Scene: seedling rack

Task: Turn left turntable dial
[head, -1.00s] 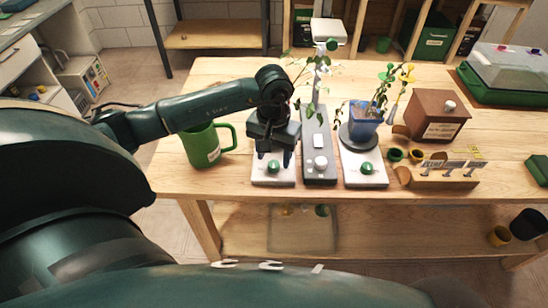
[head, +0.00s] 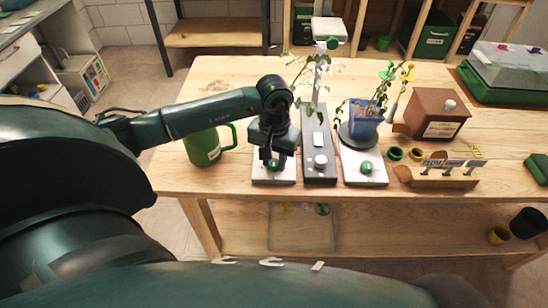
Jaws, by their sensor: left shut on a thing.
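The left turntable (head: 273,181) is a white base near the front edge of the table, with a green dial (head: 273,167) on its front part. My left gripper (head: 273,160) is over it from behind, shut on the green dial, which is partly hidden by the fingers. The gripper and wrist cover the rear of this turntable, so what is there cannot be seen. A second white turntable (head: 373,179) with its own green dial (head: 366,168) stands to the right and carries a blue pot (head: 366,128) with a plant. My right gripper is not in view.
A grey stand (head: 312,140) with a white knob (head: 320,161) stands close right of the left turntable, with a leafy plant near it. A green mug (head: 202,148) stands to the left, under my forearm. A brown box (head: 437,113) and label holder (head: 437,178) are farther right.

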